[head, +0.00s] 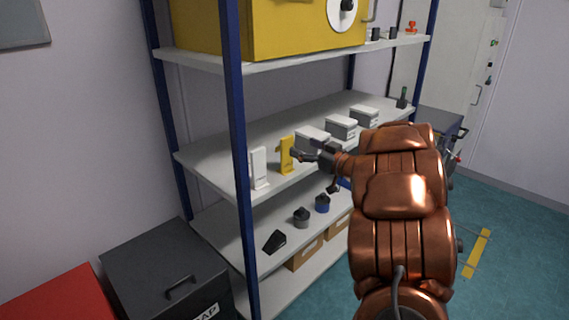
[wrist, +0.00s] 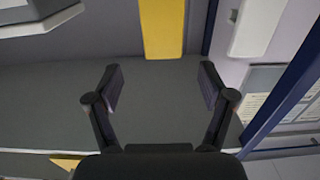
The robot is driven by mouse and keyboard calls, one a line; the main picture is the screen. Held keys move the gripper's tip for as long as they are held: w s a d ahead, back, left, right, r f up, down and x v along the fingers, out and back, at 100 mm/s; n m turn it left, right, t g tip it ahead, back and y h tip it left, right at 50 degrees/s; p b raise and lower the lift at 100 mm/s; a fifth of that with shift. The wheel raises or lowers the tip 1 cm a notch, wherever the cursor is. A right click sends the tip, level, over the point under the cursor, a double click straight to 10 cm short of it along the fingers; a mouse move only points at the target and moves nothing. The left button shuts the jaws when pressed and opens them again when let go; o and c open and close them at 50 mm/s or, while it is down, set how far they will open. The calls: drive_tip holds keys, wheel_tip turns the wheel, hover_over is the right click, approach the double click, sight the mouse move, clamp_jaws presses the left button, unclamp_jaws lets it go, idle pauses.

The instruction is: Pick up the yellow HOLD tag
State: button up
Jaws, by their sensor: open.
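The yellow HOLD tag (head: 286,155) stands upright on the middle shelf, between a white stand of similar shape and the white boxes. No lettering on it is legible. My gripper (head: 306,150) is just right of the tag in the head view, at about its height. In the wrist view the yellow tag (wrist: 162,28) shows at the top centre, beyond the fingertips and between their lines. My gripper (wrist: 160,88) is open there, with nothing between its fingers. The tag's upper part is cut off by the frame edge.
The white stand (head: 259,168) is close left of the tag. White boxes (head: 341,127) line the shelf to the right. A blue rack post (head: 236,150) rises at the front left. The middle shelf (head: 222,152) has another shelf above it, bearing a yellow machine (head: 270,30).

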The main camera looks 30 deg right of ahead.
sight(288, 142)
drive_tip(key=shift+a+p+x, duration=0.1)
drive_tip(key=shift+p+x, duration=0.3)
drive_tip(key=shift+x, duration=1.3)
drive_tip(key=shift+a+p+x, duration=0.15)
drive_tip(key=shift+p+x, duration=0.2)
drive_tip(key=shift+x, duration=1.4)
drive_tip(key=shift+s+f, duration=0.1)
drive_tip(key=shift+f, duration=0.05)
drive_tip(key=shift+c, duration=0.4)
clamp_jaws()
